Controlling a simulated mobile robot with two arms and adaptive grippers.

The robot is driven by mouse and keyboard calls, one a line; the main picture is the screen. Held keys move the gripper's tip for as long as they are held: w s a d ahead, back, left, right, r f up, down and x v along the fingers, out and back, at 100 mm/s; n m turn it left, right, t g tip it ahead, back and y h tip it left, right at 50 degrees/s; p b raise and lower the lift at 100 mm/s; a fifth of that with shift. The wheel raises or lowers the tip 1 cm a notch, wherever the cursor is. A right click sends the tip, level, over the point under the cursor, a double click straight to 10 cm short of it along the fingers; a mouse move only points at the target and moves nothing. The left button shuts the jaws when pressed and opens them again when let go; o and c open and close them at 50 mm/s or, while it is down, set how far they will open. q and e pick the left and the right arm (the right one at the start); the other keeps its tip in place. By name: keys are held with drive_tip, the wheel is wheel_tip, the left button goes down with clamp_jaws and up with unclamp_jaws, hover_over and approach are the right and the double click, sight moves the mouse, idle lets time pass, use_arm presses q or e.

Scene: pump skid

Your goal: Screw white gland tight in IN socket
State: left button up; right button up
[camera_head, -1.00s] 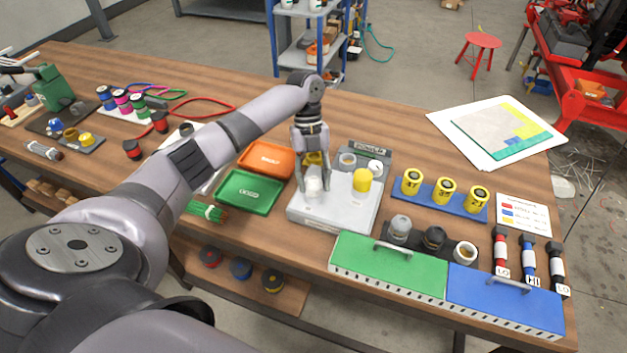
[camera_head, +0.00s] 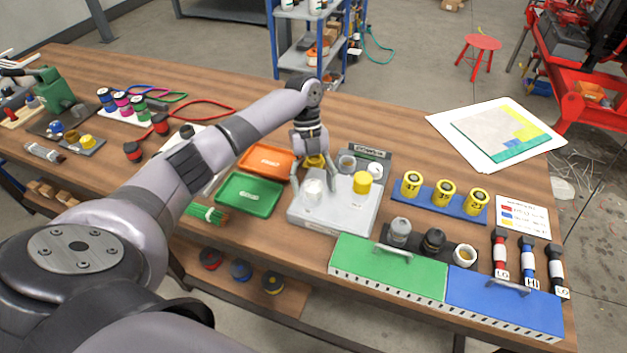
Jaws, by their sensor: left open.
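The white gland (camera_head: 312,191) stands upright on the left part of the grey box (camera_head: 335,218). Its socket and any label are too small or hidden to read. My left gripper (camera_head: 313,188) is over the box, pointing down, with its open fingers on either side of the white gland. I cannot tell whether a finger touches it. A yellow gland (camera_head: 362,183) stands on the right part of the same box. My right gripper is not in view.
Orange (camera_head: 267,159) and green (camera_head: 250,194) trays lie left of the box. A green case (camera_head: 388,268) and a blue case (camera_head: 504,299) stand in front. Yellow cylinders on a blue rack (camera_head: 425,197) are to the right. A small labelled panel (camera_head: 376,155) stands behind.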

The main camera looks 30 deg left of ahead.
use_arm(q)
drive_tip(key=n+p, duration=0.1)
drive_tip(key=n+t+p, duration=0.1)
drive_tip(key=n+p, duration=0.1)
drive_tip(key=shift+s+r+h, duration=0.1)
drive_tip(key=shift+r+h, duration=0.15)
drive_tip(key=shift+h, duration=0.05)
drive_tip(key=shift+f+n+p, duration=0.2)
drive_tip(key=shift+n+p, duration=0.4)
drive_tip(key=shift+p, duration=0.05)
drive_tip(key=n+p, duration=0.1)
drive_tip(key=p, duration=0.1)
drive_tip(key=n+t+p, duration=0.1)
drive_tip(key=n+p, duration=0.1)
drive_tip(key=shift+r+t+h, duration=0.2)
drive_tip(key=shift+t+h, duration=0.1)
drive_tip(key=shift+f+n+t+p, duration=0.15)
drive_tip(key=shift+n+t+p, duration=0.15)
drive_tip(key=shift+n+p, duration=0.35)
drive_tip(key=shift+f, duration=0.1)
drive_tip(key=shift+c, duration=0.3)
